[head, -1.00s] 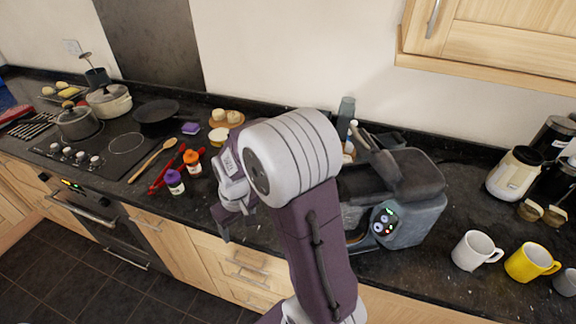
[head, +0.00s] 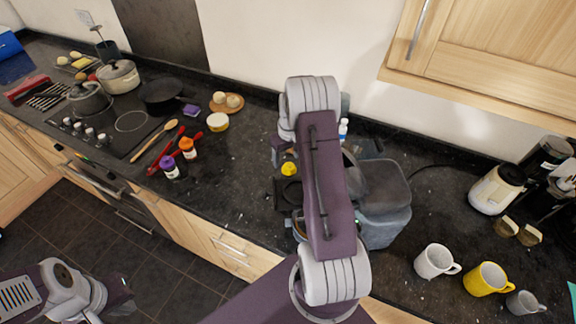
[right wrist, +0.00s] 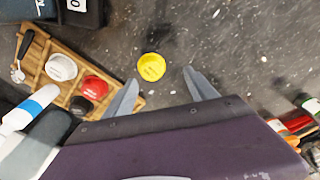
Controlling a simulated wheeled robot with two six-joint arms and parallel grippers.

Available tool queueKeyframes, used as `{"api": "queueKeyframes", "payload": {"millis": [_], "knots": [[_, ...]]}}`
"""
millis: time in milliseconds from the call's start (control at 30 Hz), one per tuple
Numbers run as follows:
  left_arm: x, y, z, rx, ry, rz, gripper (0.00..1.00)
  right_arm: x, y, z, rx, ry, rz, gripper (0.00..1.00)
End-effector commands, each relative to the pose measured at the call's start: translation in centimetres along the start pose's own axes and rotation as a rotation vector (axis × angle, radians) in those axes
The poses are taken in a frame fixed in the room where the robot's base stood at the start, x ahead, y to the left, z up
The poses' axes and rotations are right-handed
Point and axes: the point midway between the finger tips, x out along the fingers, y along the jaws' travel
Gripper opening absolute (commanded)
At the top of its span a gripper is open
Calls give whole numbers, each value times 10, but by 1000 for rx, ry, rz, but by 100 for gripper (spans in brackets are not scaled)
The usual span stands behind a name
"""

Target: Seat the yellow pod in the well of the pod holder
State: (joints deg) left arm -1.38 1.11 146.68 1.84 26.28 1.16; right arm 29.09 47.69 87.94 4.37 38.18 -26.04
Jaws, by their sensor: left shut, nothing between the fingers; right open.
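The yellow pod (head: 289,168) lies on the dark granite counter, left of my right arm. In the right wrist view the pod (right wrist: 151,67) shows just beyond and between the tips of my right gripper (right wrist: 162,86), which is open and empty. In the head view that gripper is mostly hidden by its own arm. A black piece that looks like the pod holder (head: 291,192) sits just in front of the pod, at the machine's left; its well is partly hidden. My left gripper (head: 122,296) is shut and empty at the lower left, over the floor, away from the counter.
The grey pod machine (head: 385,205) stands right of my right arm. A wooden tray (right wrist: 42,48) with white and red pods lies beside the yellow pod, near a white-blue bottle (right wrist: 28,110). Mugs (head: 436,261) stand at right; jars (head: 187,148) and red tongs at left.

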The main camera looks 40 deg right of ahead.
Motion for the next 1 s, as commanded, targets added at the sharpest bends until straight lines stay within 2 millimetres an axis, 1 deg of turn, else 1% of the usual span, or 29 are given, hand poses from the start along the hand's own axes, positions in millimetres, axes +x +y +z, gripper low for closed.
{"api": "queueKeyframes", "payload": {"millis": [133, 200, 333, 400, 500, 700, 733, 933, 967, 1000], "knots": [[-2, 0, 0, 0, 0, 0, 0, 5, 1, 0, 1, 1, 1, 66], [-7, 0, -1, 1, 0, 0, 0, 10, 2, -1, 1, -1, 0, 66], [-20, 1, -2, 1, 0, 0, 0, 31, 5, -4, 1, -2, 0, 66], [-21, 1, -2, 1, 0, 0, 0, 44, 5, -4, 1, -2, 0, 66], [-22, 1, -2, 1, 0, 0, 0, 54, 5, -5, 0, 1, 1, 66], [-21, 1, -2, 0, 0, 0, 0, 57, 5, -5, 0, 2, 2, 66], [-21, 1, -2, 0, 0, 0, 0, 57, 5, -5, 0, 2, 1, 63], [-21, 1, -2, 1, 0, 0, 0, 56, 5, -5, 0, 2, 1, 8], [-21, 1, -2, 1, 0, 0, 0, 56, 5, -5, 0, 2, 1, 2], [-21, 1, -2, 1, 0, 0, 0, 56, 5, -5, 0, 2, 1, 2]]}}
